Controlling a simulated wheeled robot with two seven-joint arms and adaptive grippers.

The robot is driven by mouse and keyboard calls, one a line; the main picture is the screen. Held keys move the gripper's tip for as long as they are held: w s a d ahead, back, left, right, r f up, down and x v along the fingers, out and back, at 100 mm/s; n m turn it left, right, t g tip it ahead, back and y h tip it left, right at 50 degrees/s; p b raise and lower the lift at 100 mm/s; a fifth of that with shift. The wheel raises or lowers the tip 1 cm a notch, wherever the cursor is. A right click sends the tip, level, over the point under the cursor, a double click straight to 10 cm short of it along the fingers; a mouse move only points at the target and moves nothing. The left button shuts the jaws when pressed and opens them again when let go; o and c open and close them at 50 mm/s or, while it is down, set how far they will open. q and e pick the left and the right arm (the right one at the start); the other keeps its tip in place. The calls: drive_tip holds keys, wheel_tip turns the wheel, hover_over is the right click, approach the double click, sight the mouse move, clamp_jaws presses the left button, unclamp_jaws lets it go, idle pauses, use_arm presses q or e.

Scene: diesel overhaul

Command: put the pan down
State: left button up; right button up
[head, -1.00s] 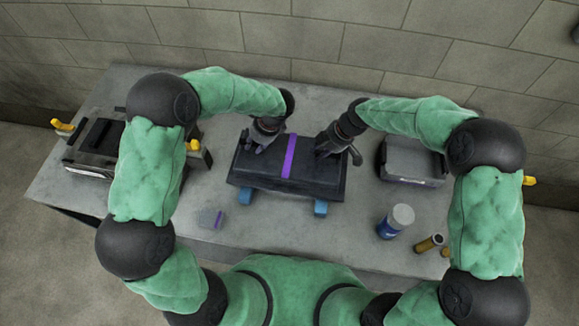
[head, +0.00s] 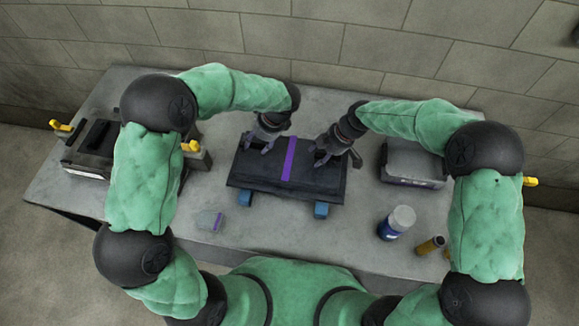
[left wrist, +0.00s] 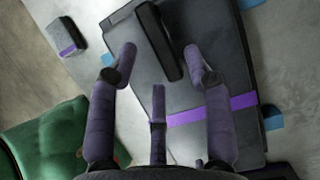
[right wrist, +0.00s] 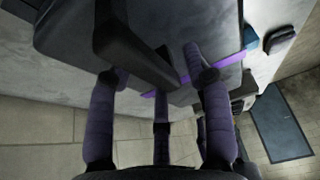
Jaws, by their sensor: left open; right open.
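The pan (head: 262,182) is a dark, flat rectangular piece with a purple stripe (head: 288,160) across its middle. It lies level over blue blocks (head: 320,210) on the grey bench, their ends showing under its near edge. My left gripper (head: 260,146) is open over the pan's left part. In the left wrist view, a dark bar handle (left wrist: 160,42) on the pan lies between its spread fingers. My right gripper (head: 325,155) is open over the right part. In the right wrist view, another dark handle (right wrist: 135,58) lies between its fingers. Finger contact with the handles is unclear.
A grey box (head: 412,165) stands right of the pan. A white-capped blue can (head: 397,222) and a brass-coloured cylinder (head: 430,245) stand near the front right. A small grey block (head: 208,220) lies front left. A dark machine with yellow parts (head: 95,150) is at far left.

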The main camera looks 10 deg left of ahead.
drive_tip(key=shift+r, duration=0.1)
use_arm(q)
drive_tip(key=v, duration=0.8)
drive_tip(key=shift+r, duration=0.15)
use_arm(e)
drive_tip(key=v, duration=1.2)
drive_tip(key=shift+d, duration=0.1)
